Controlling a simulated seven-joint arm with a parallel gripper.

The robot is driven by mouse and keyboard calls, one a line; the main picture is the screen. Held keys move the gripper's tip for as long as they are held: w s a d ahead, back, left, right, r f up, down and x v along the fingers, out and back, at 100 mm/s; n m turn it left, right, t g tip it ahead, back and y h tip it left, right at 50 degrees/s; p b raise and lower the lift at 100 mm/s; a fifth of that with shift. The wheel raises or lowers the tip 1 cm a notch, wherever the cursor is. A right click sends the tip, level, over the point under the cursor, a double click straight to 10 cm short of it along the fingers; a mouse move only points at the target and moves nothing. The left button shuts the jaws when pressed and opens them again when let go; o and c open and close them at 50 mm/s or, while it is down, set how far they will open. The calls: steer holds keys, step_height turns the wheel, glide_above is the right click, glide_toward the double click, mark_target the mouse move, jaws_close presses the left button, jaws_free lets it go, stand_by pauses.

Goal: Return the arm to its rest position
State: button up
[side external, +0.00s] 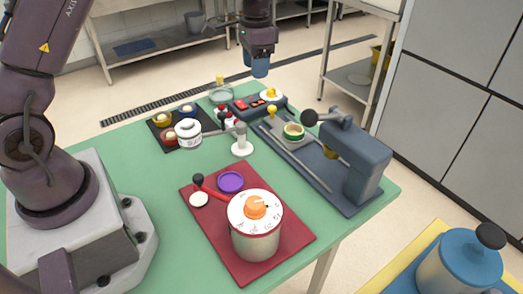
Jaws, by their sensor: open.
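My gripper (260,68) is at the top centre of the side external view, pointing down. It hangs in the air around the far end of the green table (152,262). It is open. I see nothing clearly held in it, though the fingers are small and their gap is hard to make out. My dark arm and its pale base are at the left, and part of the arm is cut off by the picture's edge.
A red mat (275,258) carries a white-and-orange dial canister (256,245). A dark blue-grey press (366,165) stands on the right. A dark tray (157,125) with small bowls and a control box (242,107) sit farther back.

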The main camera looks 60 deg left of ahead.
steer(key=s+d+r+n+t, duration=0.1)
steer(key=s+d+r+t, duration=0.1)
steer(key=s, duration=0.6)
steer(key=s+d+r+n+t, duration=0.1)
steer(key=s+d+r+t, duration=0.1)
steer(key=s+d+r, duration=0.2)
steer(key=s+d+r+n+t, duration=0.1)
steer(key=s+d+r, duration=0.3)
steer(key=s+r, duration=0.4)
steer(key=shift+s+t, duration=0.4)
steer(key=shift+s, duration=2.55)
